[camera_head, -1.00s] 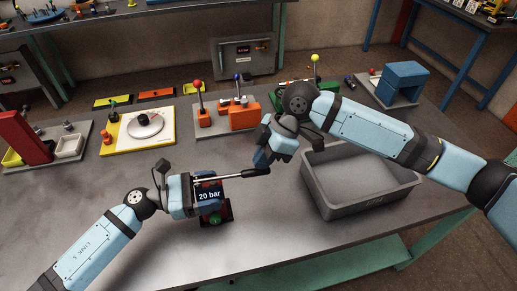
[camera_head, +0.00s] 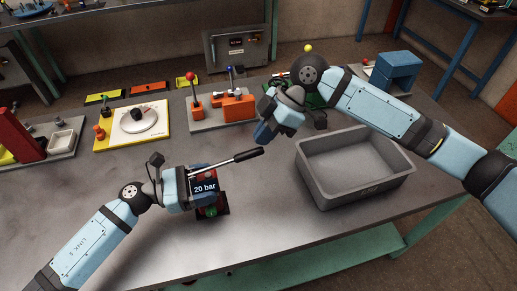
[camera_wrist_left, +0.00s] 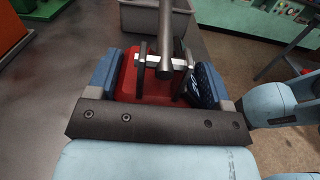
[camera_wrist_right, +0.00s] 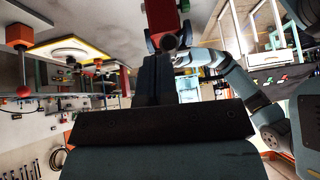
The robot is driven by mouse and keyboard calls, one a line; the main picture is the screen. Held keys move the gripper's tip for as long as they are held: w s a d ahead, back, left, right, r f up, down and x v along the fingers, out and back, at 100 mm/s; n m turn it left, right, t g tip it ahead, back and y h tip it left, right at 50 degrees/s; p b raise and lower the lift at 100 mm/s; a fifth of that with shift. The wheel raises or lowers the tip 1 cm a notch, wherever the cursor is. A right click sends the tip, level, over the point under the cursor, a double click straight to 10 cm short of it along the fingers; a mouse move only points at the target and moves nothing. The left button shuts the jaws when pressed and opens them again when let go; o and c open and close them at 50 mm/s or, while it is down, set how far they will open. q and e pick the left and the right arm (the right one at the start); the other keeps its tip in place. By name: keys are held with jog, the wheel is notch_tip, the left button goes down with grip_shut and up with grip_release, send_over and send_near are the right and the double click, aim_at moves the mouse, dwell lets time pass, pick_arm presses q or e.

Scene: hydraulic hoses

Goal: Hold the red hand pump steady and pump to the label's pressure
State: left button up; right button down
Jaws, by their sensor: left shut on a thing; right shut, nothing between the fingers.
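The red hand pump (camera_head: 207,174) stands on the table's front part with a dark "20 bar" label (camera_head: 205,188). My left gripper (camera_head: 204,190) is shut around its body; the left wrist view shows red pump body (camera_wrist_left: 140,88) between the blue fingers. The pump lever (camera_head: 235,158) slopes up to the right, ending in a black handle. Its shaft also shows in the left wrist view (camera_wrist_left: 165,35). My right gripper (camera_head: 262,138) is shut and empty, just above the handle end in the picture; in the right wrist view its fingers (camera_wrist_right: 157,78) are together. Contact with the handle is unclear.
A grey open bin (camera_head: 352,187) stands on the table, right of the pump and below my right arm. The table's front middle is clear.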

jog(key=v, duration=0.8)
jog(key=shift+r, duration=0.25)
dwell(1.3)
